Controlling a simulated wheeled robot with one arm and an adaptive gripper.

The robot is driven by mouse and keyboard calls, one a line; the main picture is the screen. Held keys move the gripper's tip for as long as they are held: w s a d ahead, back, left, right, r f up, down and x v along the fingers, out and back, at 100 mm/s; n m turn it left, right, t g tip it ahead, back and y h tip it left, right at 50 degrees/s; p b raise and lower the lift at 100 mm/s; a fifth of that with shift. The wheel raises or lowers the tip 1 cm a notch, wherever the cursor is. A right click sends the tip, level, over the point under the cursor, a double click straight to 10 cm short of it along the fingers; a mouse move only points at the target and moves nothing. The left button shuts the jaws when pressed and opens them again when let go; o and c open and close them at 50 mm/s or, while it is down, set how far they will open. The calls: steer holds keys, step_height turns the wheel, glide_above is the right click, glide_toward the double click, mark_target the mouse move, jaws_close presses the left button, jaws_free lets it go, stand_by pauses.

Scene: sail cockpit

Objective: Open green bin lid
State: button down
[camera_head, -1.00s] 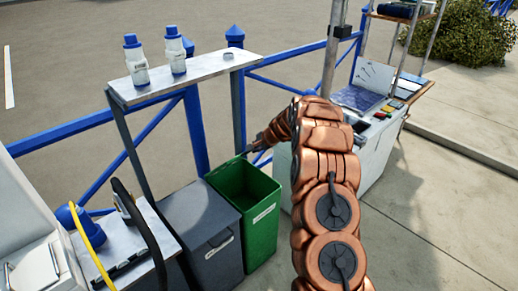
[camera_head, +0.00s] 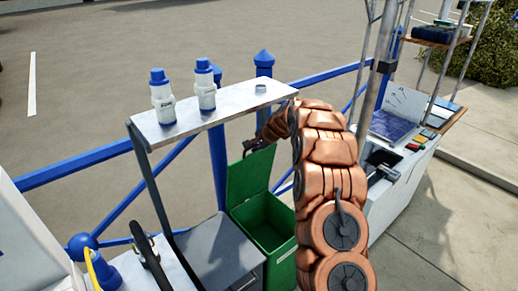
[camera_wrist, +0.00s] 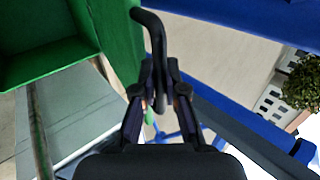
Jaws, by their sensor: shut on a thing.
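The green bin (camera_head: 281,262) stands below the metal shelf in the head view, its top open and its inside visible. Its green lid (camera_head: 248,176) stands roughly upright at the back of the opening. My gripper (camera_head: 250,147) is at the lid's upper edge. In the wrist view, my gripper (camera_wrist: 160,88) is shut on a black bent handle (camera_wrist: 157,38) beside the green lid panel (camera_wrist: 116,32). The bin's green inside (camera_wrist: 40,45) shows at the upper left. In the head view my arm covers the bin's right side.
A grey bin (camera_head: 218,250) stands directly left of the green one. A metal shelf (camera_head: 215,112) with two white-and-blue bottles (camera_head: 182,98) is above and behind. Blue railing (camera_head: 90,160) runs behind the bins. A white counter (camera_head: 400,195) with tools stands to the right.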

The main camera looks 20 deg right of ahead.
steer(key=shift+w+a+r, duration=0.1)
steer(key=shift+w+a, duration=0.1)
steer(key=shift+w, duration=0.35)
steer(key=c, duration=1.2)
jaws_free()
steer(key=v, duration=1.2)
